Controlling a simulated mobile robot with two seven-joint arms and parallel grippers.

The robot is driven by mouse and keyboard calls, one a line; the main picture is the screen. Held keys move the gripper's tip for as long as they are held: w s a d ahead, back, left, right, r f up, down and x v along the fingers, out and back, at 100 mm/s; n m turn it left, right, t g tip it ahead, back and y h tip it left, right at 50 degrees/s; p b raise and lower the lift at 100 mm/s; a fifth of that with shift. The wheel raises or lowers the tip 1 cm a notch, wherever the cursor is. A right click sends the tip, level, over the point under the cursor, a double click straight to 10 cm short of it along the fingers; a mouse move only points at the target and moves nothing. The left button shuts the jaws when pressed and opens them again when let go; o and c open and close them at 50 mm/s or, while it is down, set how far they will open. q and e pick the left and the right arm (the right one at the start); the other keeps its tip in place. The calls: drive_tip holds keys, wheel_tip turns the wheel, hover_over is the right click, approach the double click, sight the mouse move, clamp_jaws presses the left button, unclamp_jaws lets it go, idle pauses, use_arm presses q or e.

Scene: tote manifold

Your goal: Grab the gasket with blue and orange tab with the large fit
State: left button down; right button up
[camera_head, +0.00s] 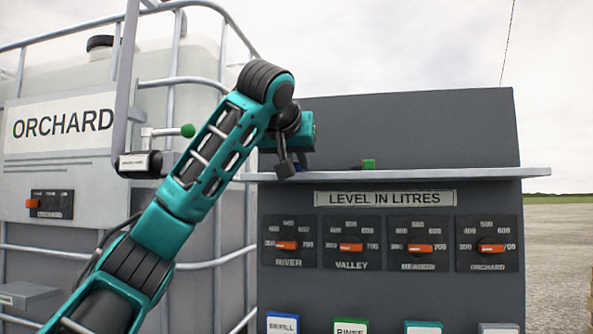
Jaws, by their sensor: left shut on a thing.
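My left gripper (285,168) reaches in from the left and points down at the left part of the grey shelf. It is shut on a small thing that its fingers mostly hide. My right gripper is not in view.
The shelf (450,174) tops a dark panel with several level dials. A small green-tabbed thing (369,163) lies on it, right of my gripper. The shelf's right half is clear. A caged ORCHARD tank (60,190) and a green-handled valve (187,131) stand left.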

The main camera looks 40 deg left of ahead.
use_arm(q)
drive_tip(key=shift+r, duration=0.1)
drive_tip(key=shift+s+d+r, duration=0.1)
drive_tip(key=shift+s+r, duration=0.1)
drive_tip(key=shift+r, duration=0.35)
wheel_tip(320, 180, up, 6)
drive_tip(key=shift+f, duration=0.1)
drive_tip(key=s+d+b, duration=0.4)
drive_tip(key=s+b, duration=0.1)
drive_tip(key=s, duration=0.3)
drive_tip(key=s+d+b, duration=0.5)
drive_tip(key=s, duration=0.4)
drive_tip(key=shift+d+b, duration=0.2)
drive_tip(key=shift+b, duration=0.1)
